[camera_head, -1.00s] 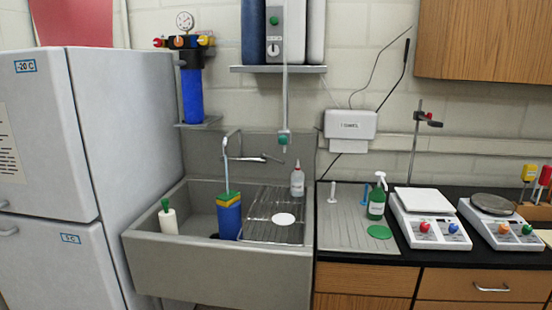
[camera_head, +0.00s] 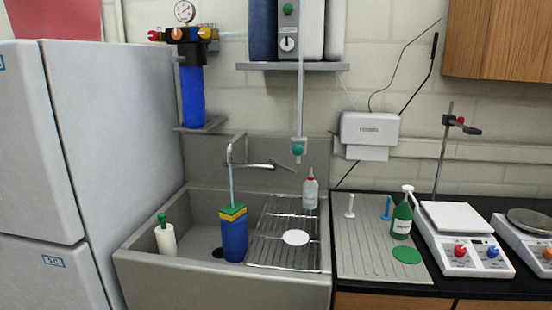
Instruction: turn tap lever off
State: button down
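A metal tap with a curved spout (camera_head: 236,142) is on the back wall of the grey sink (camera_head: 165,270). Its thin lever (camera_head: 285,166) sticks out to the right, close to level. A pale, thin stream (camera_head: 231,185) that looks like running water comes down from the spout. It ends at the blue container (camera_head: 235,240) with a yellow and green top, standing in the basin below. My gripper is not in view.
A white bottle with a green top (camera_head: 166,240) stands in the sink's left. A wire rack (camera_head: 265,240) holds a white disc (camera_head: 296,237) and a squeeze bottle (camera_head: 310,192). A vertical pipe with a green knob (camera_head: 298,148) hangs right of the lever. A fridge (camera_head: 120,150) borders the left.

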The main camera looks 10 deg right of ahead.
aim_at(271, 161)
jog(key=u, duration=0.45)
jog(key=i, duration=0.6)
jog(key=u, duration=0.7)
jog(key=i, duration=0.55)
jog(key=u, duration=0.25)
